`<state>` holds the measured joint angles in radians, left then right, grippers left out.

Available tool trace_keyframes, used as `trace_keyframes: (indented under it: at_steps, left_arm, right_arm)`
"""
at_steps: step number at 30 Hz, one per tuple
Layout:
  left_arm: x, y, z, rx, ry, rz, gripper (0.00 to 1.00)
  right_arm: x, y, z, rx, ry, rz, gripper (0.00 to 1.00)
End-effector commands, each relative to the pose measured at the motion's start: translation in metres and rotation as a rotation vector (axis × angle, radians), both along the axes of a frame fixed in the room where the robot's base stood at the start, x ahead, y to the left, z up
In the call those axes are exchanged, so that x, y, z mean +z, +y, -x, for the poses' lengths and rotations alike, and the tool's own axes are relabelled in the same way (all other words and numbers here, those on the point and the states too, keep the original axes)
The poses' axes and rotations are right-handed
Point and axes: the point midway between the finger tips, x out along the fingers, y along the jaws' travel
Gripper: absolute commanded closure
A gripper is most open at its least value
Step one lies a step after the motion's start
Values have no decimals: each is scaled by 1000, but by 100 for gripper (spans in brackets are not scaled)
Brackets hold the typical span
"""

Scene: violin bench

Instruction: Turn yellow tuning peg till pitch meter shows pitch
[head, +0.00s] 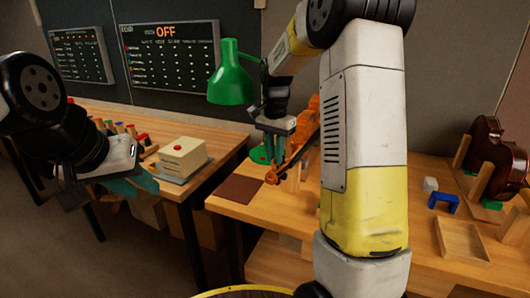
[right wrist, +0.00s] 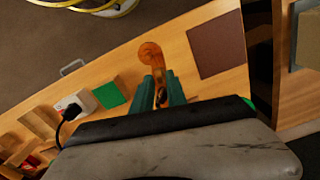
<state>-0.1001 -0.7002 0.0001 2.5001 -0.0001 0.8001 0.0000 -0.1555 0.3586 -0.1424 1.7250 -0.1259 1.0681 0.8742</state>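The violin's brown scroll (head: 272,177) and neck stand out over the right bench, under my right gripper (head: 274,149). In the right wrist view the scroll (right wrist: 150,54) lies just beyond the teal fingertips of my right gripper (right wrist: 162,88). These fingers are apart, one on each side of the pegbox in the picture; I cannot tell whether they touch it. I cannot pick out the yellow tuning peg. The pitch meter (head: 167,53) on the wall reads OFF in orange. My left gripper (head: 110,190) is at the left with teal fingers spread, away from the violin.
A green lamp (head: 231,75) stands close behind my right gripper. A brown mat (head: 240,189) lies left of the scroll. A wooden tray (head: 462,240), a blue block (head: 443,202) and another violin body (head: 495,155) are at the right. A cream box (head: 183,154) sits on the left bench.

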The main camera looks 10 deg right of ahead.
Motion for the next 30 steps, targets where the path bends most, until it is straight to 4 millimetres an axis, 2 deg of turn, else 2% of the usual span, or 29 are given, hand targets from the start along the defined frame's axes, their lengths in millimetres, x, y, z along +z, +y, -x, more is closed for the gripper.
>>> trace_keyframes:
  at_steps: [1, 2, 8, 15, 22, 24, 26, 30]
  left_arm:
    - [0, 0, 0, 0, 0, 0, 69]
    - [0, 0, 0, 0, 0, 0, 69]
    - [0, 0, 0, 0, 0, 0, 69]
    - [0, 0, 0, 0, 0, 0, 69]
    - [0, 0, 0, 0, 0, 0, 69]
    - [0, 0, 0, 0, 0, 0, 69]
    - [0, 0, 0, 0, 0, 0, 69]
    - [0, 0, 0, 0, 0, 0, 69]
  right_arm:
    - [0, 0, 0, 0, 0, 0, 94]
    - [0, 0, 0, 0, 0, 0, 100]
    - [0, 0, 0, 2, 0, 0, 100]
    - [0, 1, 0, 113, -1, -1, 100]
    - [1, 1, 0, 116, -1, -1, 100]
    - [1, 1, 0, 116, -1, -1, 81]
    - [0, 1, 0, 116, -1, -1, 69]
    - [0, 1, 0, 116, 0, 0, 69]
